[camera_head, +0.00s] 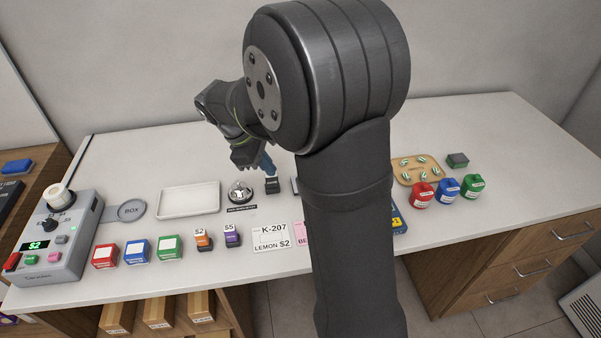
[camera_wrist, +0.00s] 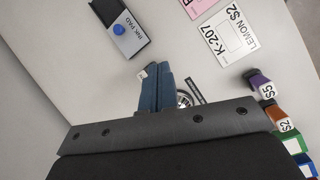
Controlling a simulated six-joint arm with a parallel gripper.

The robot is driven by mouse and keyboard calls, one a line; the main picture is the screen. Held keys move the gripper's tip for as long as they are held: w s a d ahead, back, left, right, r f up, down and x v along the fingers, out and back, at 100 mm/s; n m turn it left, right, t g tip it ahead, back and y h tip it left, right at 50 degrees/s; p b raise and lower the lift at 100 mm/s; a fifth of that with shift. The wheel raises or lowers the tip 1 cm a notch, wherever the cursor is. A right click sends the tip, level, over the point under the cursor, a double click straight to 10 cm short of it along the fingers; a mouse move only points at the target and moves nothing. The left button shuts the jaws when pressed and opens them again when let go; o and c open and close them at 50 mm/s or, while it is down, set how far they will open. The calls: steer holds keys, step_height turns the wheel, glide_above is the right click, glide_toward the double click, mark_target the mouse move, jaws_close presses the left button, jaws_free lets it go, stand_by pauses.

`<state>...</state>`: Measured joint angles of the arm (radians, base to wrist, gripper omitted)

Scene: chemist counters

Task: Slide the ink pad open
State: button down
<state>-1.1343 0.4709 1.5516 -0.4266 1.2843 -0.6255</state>
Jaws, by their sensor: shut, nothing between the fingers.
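The ink pad (camera_wrist: 131,38) lies on the counter at the upper left of the wrist view. It has a dark case, a pale labelled strip and a round blue knob. In the head view only a grey-blue edge (camera_head: 294,186) of what looks like it shows beside my arm, which hides the rest. My gripper (camera_head: 268,168) is shut and empty, with blue fingers pointing down to the left of the pad. Its fingertips (camera_wrist: 153,76) are apart from the pad in the wrist view.
A small dark block (camera_head: 272,186) stands just below my fingertips in the head view; contact is unclear. The bell (camera_head: 240,192) stands left of it. The K-207 card (camera_head: 271,237) lies in front. Bare counter surrounds the visible sides of the pad.

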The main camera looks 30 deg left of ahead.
steer(key=w+f+n, duration=0.2)
steer(key=w+f+n+t, duration=0.1)
steer(key=w+f+n, duration=0.1)
steer(key=f, duration=0.1)
steer(key=w+f+n+t+h, duration=0.1)
steer(key=w+f+n, duration=0.1)
steer(key=f, duration=0.1)
steer(key=shift+w+a+f+n, duration=0.2)
steer(key=shift+w+n, duration=0.1)
steer(key=shift+n, duration=0.1)
steer(key=w+d, duration=0.1)
steer(key=w+d+f, duration=0.1)
steer(key=shift+w+f+t, duration=0.2)
steer(key=shift+w+t, duration=0.1)
steer(key=shift+w, duration=0.05)
steer(key=shift+w+d+f, duration=0.15)
steer(key=shift+w+d, duration=0.15)
steer(key=shift+w, duration=0.15)
steer(key=w+d, duration=0.4)
steer(key=shift+w+d, duration=0.4)
steer(key=shift+s+a, duration=0.1)
